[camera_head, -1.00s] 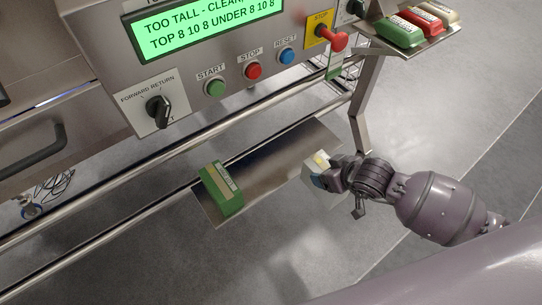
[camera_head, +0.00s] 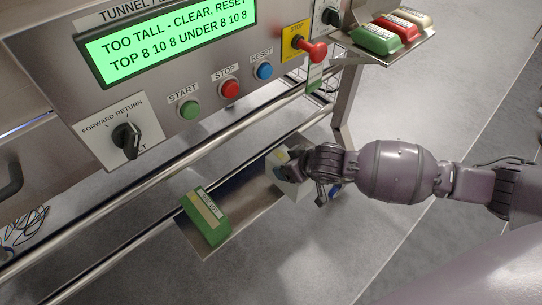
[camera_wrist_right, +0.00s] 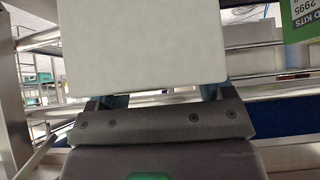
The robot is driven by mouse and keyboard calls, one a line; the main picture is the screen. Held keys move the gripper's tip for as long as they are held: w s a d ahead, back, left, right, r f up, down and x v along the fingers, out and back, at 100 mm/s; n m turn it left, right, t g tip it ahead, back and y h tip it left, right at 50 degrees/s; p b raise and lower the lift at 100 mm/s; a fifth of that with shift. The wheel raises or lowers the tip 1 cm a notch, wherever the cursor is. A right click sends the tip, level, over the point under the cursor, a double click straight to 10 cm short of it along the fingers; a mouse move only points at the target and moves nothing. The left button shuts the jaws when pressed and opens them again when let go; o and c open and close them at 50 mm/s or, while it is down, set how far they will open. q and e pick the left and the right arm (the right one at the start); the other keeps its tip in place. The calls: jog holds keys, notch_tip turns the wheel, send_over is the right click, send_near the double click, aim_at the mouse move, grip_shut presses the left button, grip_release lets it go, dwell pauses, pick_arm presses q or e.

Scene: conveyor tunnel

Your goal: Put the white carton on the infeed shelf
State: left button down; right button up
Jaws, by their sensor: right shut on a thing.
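The white carton (camera_head: 280,178) is in my right gripper (camera_head: 298,168), above the right end of a low metal shelf (camera_head: 247,196). My gripper and wrist partly cover it in the head view; I cannot tell whether it touches the shelf. In the right wrist view, the carton's pale blank face (camera_wrist_right: 145,45) stands between the two fingers, which are mostly hidden behind it. A green carton (camera_head: 206,217) with a pale label lies on the left end of the shelf. My left gripper is not in view.
A control panel display (camera_head: 170,45) reads "TOO TALL - CLEAR, RESET". A red stop knob (camera_head: 313,51) sticks out at its right. A rack (camera_head: 398,60) with green, red and cream cartons is at upper right. Metal rails (camera_head: 150,185) run behind the shelf. Bare shelf lies between the two cartons.

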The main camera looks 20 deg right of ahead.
aim_at(275, 151)
jog(key=w, duration=0.1)
jog(key=w+a, duration=0.1)
jog(key=w, duration=0.1)
jog(key=w+a+b, duration=0.1)
jog(key=w, duration=0.1)
jog(key=shift+w+f, duration=0.1)
jog(key=shift+w, duration=0.1)
jog(key=shift+w+a, duration=0.15)
jog(key=shift+w, duration=0.25)
jog(key=f, duration=0.1)
jog(key=f+b, duration=0.1)
jog(key=f, duration=0.1)
jog(key=shift+w+a+f, duration=0.1)
jog(key=shift+w+a, duration=0.1)
jog(key=shift+w, duration=0.1)
jog(key=shift+f+b, duration=0.2)
jog(key=shift+b, duration=0.15)
jog(key=shift+w+r, duration=0.1)
jog(key=shift+r, duration=0.1)
jog(key=shift+f, duration=0.1)
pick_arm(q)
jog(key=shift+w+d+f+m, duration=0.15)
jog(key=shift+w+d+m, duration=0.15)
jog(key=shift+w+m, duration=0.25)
pick_arm(e)
jog(key=o, duration=1.4)
jog(key=shift+f, duration=0.1)
